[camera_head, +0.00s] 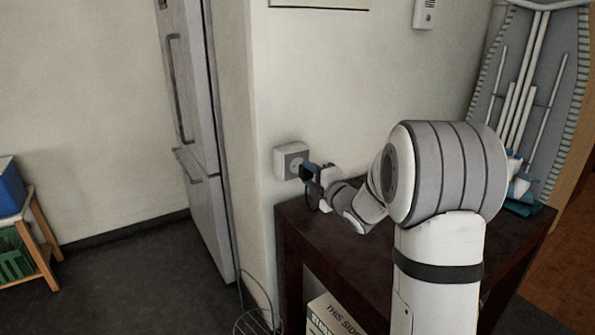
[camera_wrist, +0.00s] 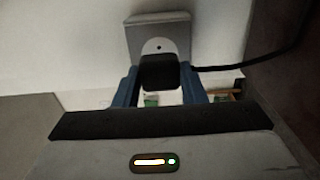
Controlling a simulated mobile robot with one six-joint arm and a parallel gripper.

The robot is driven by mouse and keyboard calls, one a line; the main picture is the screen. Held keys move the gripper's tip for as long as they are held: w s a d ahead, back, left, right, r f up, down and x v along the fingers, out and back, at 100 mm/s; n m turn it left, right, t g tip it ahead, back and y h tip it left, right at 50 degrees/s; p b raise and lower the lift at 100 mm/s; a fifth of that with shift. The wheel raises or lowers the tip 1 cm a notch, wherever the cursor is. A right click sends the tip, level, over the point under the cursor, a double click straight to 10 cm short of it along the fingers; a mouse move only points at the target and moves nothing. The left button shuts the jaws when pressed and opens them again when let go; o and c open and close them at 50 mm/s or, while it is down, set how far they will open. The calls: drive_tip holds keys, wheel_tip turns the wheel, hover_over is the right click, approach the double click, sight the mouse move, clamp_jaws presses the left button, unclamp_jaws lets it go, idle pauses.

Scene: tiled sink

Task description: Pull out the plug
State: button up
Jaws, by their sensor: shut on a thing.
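A white wall socket box (camera_head: 283,162) with a grey face is on the wall above the dark table; it also shows at the top of the wrist view (camera_wrist: 160,25), with a small hole visible in its face. A black plug (camera_wrist: 160,72) is just in front of and below that hole in the wrist view. My gripper (camera_wrist: 159,85) has its blue fingers on both sides of the plug, shut on it. In the head view my gripper (camera_head: 307,178) is close to the socket's right side. Whether the plug's pins are in the socket is hidden.
A black cable (camera_wrist: 230,66) runs right from the plug. The dark wooden table (camera_head: 345,262) lies under my arm. A grey fridge (camera_head: 200,140) stands to the left. An ironing board (camera_head: 530,75) leans at the right. A wire basket (camera_head: 256,322) is low beside the table.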

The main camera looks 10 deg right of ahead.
sight(309, 174)
drive_tip(key=shift+b+v, duration=0.65)
drive_tip(key=shift+v, duration=0.85)
